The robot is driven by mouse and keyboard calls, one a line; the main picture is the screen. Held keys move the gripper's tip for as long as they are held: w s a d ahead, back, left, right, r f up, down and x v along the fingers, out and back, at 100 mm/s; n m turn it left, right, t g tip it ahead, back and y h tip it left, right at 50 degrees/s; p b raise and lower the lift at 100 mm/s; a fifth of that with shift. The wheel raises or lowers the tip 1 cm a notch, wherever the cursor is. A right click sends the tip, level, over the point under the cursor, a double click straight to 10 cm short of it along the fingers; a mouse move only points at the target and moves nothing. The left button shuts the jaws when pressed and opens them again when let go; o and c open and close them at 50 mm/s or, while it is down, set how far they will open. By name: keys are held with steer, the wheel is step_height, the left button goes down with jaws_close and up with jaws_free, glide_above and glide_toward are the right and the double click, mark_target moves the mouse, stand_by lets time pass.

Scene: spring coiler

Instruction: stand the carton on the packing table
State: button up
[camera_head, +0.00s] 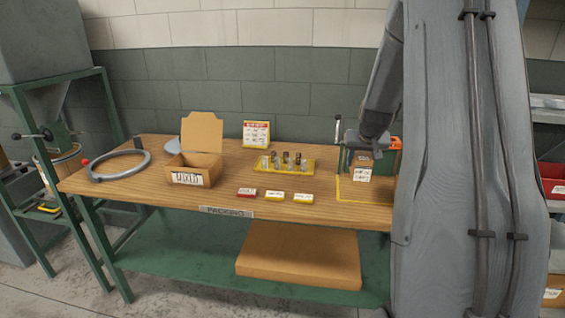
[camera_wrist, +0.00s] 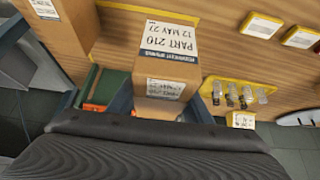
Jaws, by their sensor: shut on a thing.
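A small brown carton (camera_head: 362,168) with a white label is at the right end of the wooden packing table (camera_head: 110,184). It appears upright over the yellow outlined area (camera_head: 366,198). My gripper (camera_head: 368,150) comes down from above and is shut on it. In the wrist view, the carton (camera_wrist: 165,68) sits between the two fingers of my gripper (camera_wrist: 158,104). Its printed label reads "PART 210" upside down. I cannot tell whether its base touches the tabletop.
An open carton (camera_head: 202,165), a grey ring (camera_head: 118,176), a yellow tray (camera_head: 268,166) of small parts, a sign card (camera_head: 256,134) and small red and yellow boxes (camera_head: 275,195) stand on the table. A green fixture (camera_head: 388,162) is beside my gripper. A flat box (camera_head: 300,254) lies below.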

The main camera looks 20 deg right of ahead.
steer(key=shift+w+d, duration=0.15)
steer(key=shift+d, duration=0.1)
steer(key=f, duration=0.3)
steer(key=f+p, duration=0.1)
steer(key=f, duration=0.1)
steer(key=shift+s+d, duration=0.25)
steer(key=shift+d, duration=0.1)
steer(key=shift+f+b, duration=1.8)
steer(key=shift+f, duration=0.65)
steer(key=shift+f, duration=0.15)
steer(key=o, duration=1.5)
